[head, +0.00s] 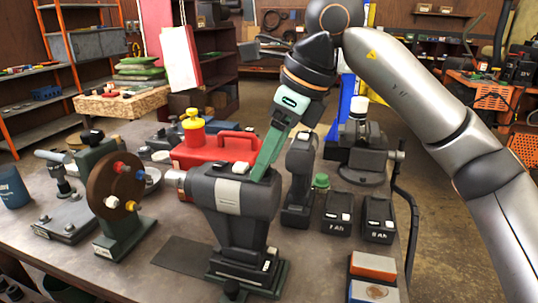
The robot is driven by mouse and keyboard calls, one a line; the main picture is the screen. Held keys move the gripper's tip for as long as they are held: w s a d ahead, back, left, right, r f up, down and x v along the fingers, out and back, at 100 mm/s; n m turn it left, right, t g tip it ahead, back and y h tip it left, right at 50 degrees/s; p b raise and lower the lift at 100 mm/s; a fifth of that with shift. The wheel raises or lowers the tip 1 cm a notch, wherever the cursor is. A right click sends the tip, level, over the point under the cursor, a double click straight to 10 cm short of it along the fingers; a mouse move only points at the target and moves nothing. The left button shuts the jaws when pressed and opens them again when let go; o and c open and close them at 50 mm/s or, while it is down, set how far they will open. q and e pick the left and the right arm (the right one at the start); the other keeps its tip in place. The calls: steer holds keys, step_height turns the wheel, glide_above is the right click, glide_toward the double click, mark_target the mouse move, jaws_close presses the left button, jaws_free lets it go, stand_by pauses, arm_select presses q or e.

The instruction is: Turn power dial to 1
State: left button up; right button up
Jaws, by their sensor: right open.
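A dark grey machine (232,205) with a pale label band stands on a green-edged base in the middle of the bench. It has a small white part on top and a metal nose at its left end. I cannot make out a numbered power dial on it; it may be hidden or too small to tell. My right gripper (262,168) comes down from above with its green fingers at the right top of the machine. It is open, seen nearly edge-on, and I cannot tell whether it touches. My left gripper is not in view.
A brown disc with coloured knobs (116,187) stands left of the machine. An upright black tool (299,180) and two black battery packs (340,213) stand close on the right. The bench's front left is fairly clear.

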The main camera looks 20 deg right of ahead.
steer(key=shift+c, duration=0.3)
jaws_close()
